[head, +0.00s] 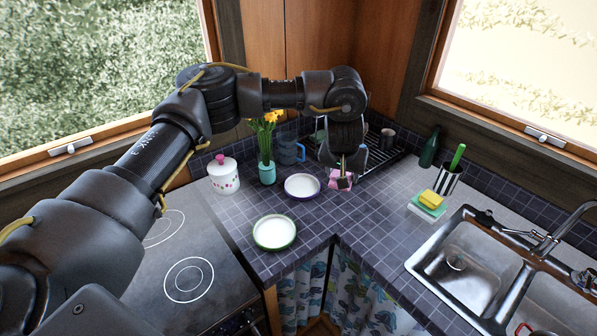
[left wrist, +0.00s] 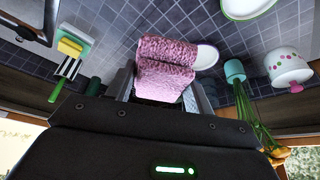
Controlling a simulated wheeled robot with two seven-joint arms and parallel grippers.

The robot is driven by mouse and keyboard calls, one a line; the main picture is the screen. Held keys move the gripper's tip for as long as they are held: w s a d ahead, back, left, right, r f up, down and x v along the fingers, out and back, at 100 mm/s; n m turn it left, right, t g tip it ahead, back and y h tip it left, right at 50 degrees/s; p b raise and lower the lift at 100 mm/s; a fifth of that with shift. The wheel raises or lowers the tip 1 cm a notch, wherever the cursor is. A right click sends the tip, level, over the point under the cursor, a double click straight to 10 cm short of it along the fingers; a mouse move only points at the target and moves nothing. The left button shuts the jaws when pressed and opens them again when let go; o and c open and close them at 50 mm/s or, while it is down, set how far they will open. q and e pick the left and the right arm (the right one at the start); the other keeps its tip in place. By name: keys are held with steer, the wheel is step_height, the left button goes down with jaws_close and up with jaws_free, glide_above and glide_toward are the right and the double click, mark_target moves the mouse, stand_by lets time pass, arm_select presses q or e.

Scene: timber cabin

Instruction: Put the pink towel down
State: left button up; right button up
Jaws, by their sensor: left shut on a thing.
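The pink towel (head: 338,179) is a small folded bundle over the tiled counter in the corner, right of a white plate with a purple rim (head: 302,187). My left gripper (head: 344,172) points down and is shut on the towel. In the left wrist view the towel (left wrist: 165,62) fills the space between the fingers (left wrist: 163,95). I cannot tell whether its underside touches the tiles. My right gripper is in neither view.
A green-rimmed plate (head: 274,232), a teal vase with yellow flowers (head: 267,172) and a dotted canister (head: 223,175) stand left. A dish rack (head: 377,157) is behind. A sponge (head: 431,199), utensil holder (head: 447,180) and sink (head: 462,262) are right. Tiles in front are clear.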

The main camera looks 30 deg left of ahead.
arm_select(q)
steer(key=s+d+r+m+h, duration=0.3)
steer(key=s+d+m, duration=0.5)
steer(key=s+d, duration=0.45)
steer(key=s+f+m+g+h, duration=0.1)
steer(key=s+f+m+g, duration=0.15)
steer(key=s+f, duration=0.2)
step_height(320, 180, down, 14)
steer(key=s+a+m+b, duration=0.1)
steer(key=s+a+b, duration=0.1)
steer(key=b, duration=1.2)
steer(key=shift+s+m+t, duration=0.15)
steer(key=shift+m+t, duration=0.2)
